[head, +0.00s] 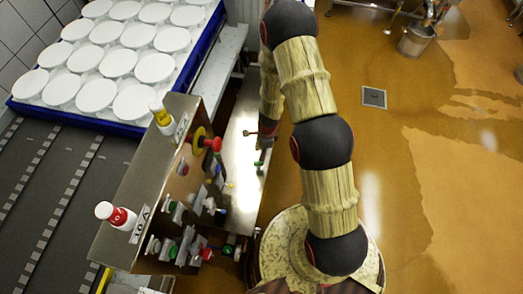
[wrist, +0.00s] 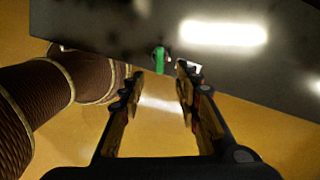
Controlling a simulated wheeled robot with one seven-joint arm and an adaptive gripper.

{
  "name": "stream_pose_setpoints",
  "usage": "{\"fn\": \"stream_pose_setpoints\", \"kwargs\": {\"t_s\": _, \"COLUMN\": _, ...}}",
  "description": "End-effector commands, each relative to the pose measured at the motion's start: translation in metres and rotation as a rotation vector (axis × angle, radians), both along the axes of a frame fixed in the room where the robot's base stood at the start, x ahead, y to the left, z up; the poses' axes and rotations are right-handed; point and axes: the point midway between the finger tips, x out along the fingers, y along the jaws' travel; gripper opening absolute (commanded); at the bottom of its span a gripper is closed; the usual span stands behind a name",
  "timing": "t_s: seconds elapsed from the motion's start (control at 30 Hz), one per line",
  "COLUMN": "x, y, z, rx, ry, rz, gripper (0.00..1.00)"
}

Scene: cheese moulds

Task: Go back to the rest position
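My gripper (wrist: 160,75) shows in the wrist view with its two fingers apart and nothing held between them. A small green part (wrist: 160,58) on a grey metal surface (wrist: 110,30) lies just beyond the fingertips; I cannot tell whether they touch it. In the head view my arm arches down the middle of the picture.
The steel control box (head: 138,185) carries several knobs and buttons, a red-and-white bottle-shaped item (head: 118,215) and a yellow-topped one (head: 161,113). White moulds fill a blue tray (head: 75,123) at upper left. A bucket (head: 415,42) stands at upper right. The floor right of my arm is open.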

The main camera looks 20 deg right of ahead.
Motion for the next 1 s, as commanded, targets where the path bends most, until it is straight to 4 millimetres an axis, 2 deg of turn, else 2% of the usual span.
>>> {"fn": "stream_pose_setpoints", "kwargs": {"t_s": 0.13, "x": -0.001, "y": -0.001, "z": 0.012, "rx": 0.000, "ry": 0.000, "rz": 0.000, "gripper": 0.33}}
{"fn": "stream_pose_setpoints", "kwargs": {"t_s": 0.4, "x": -0.001, "y": -0.002, "z": 0.016, "rx": 0.001, "ry": 0.002, "rz": -0.010, "gripper": 0.33}}
{"fn": "stream_pose_setpoints", "kwargs": {"t_s": 0.57, "x": 0.002, "y": -0.006, "z": 0.015, "rx": -0.012, "ry": 0.004, "rz": -0.140, "gripper": 0.33}}
{"fn": "stream_pose_setpoints", "kwargs": {"t_s": 0.67, "x": 0.011, "y": -0.017, "z": 0.015, "rx": -0.038, "ry": -0.012, "rz": -0.356, "gripper": 0.33}}
{"fn": "stream_pose_setpoints", "kwargs": {"t_s": 0.87, "x": 0.011, "y": -0.050, "z": 0.015, "rx": -0.101, "ry": -0.054, "rz": -0.971, "gripper": 0.33}}
{"fn": "stream_pose_setpoints", "kwargs": {"t_s": 1.0, "x": 0.014, "y": -0.080, "z": 0.040, "rx": -0.127, "ry": -0.134, "rz": -1.444, "gripper": 0.33}}
